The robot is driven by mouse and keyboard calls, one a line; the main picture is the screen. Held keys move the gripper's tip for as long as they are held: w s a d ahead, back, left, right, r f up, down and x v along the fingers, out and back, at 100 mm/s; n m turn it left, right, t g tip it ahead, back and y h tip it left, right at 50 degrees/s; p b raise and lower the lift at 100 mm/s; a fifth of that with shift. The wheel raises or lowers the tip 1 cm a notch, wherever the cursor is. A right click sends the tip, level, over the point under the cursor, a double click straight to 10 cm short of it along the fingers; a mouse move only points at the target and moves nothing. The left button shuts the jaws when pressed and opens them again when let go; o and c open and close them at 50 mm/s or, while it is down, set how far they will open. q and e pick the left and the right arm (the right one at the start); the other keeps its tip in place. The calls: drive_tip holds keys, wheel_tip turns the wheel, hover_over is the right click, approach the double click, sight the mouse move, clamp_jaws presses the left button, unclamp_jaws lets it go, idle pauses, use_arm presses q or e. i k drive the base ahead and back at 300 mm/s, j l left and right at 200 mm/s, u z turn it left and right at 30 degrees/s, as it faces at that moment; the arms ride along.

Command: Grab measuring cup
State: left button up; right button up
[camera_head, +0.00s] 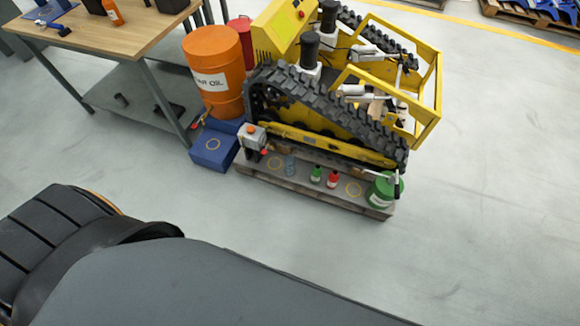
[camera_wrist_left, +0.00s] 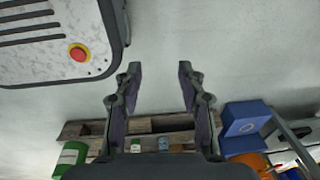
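A small see-through bluish vessel, which looks like the measuring cup (camera_head: 290,163), stands on the wooden pallet (camera_head: 313,191) in front of the yellow tracked machine. It stands left of a small green bottle (camera_head: 316,175) and a small red bottle (camera_head: 333,180). In the left wrist view my left gripper (camera_wrist_left: 160,68) is open with nothing between its fingers. The pallet shows beyond its base there, and I cannot make out the cup for sure. The left gripper is apart from the pallet items. My right gripper is in neither view.
A green container (camera_head: 385,189) stands at the pallet's right end and a grey canister (camera_head: 252,138) at its left. A blue box (camera_head: 213,149) and orange drum (camera_head: 214,72) stand left of it. A workbench (camera_head: 95,40) is at upper left. Floor in front and right is clear.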

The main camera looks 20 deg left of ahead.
sight(289, 160)
drive_tip(key=u, duration=1.25)
drive_tip(key=i+l+u, duration=0.15)
drive_tip(key=i+u, duration=0.25)
drive_tip(key=i+l, duration=0.05)
